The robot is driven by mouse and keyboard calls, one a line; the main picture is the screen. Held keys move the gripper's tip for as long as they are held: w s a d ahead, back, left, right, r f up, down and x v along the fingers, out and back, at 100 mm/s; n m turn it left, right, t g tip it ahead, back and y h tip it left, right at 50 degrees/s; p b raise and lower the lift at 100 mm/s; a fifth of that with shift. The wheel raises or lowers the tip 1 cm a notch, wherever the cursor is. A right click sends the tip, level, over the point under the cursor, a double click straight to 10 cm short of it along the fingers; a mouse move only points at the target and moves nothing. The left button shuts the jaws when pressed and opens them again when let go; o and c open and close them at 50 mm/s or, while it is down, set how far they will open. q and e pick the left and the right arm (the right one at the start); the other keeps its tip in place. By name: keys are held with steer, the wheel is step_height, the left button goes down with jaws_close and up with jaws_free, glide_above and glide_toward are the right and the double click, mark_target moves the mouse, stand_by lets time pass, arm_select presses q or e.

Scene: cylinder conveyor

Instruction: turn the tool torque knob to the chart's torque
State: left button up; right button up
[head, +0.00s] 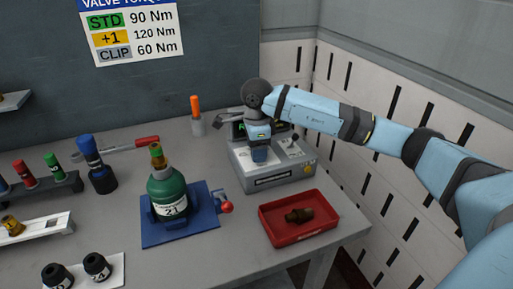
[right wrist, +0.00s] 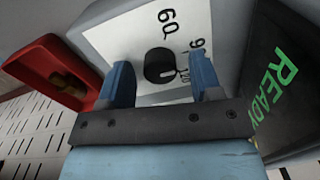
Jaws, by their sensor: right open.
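The torque knob (right wrist: 158,63) is a black round knob on a white dial face marked 60, 90 and 120, in the right wrist view. A pale mark shows at its lower right, toward 120, but the exact setting is hard to read. My right gripper (right wrist: 160,82) is open, its two blue fingers on either side of and just short of the knob. In the head view my right gripper (head: 259,153) is over the grey tool station (head: 285,177) and hides the knob. The chart (head: 128,30) reads STD 90 Nm, +1 120 Nm, CLIP 60 Nm. My left gripper is out of view.
A dark screen (right wrist: 280,75) with green READY stands beside the dial. A red tray (head: 274,233) with a brown fitting lies in front of the station. A green cylinder (head: 168,188) marked 21 stands in a blue fixture (head: 150,232). Racks and sockets occupy the left.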

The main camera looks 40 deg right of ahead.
step_height(320, 180, up, 14)
steer(key=shift+s, duration=0.2)
steer(key=shift+a+f, duration=0.15)
stand_by(0.6)
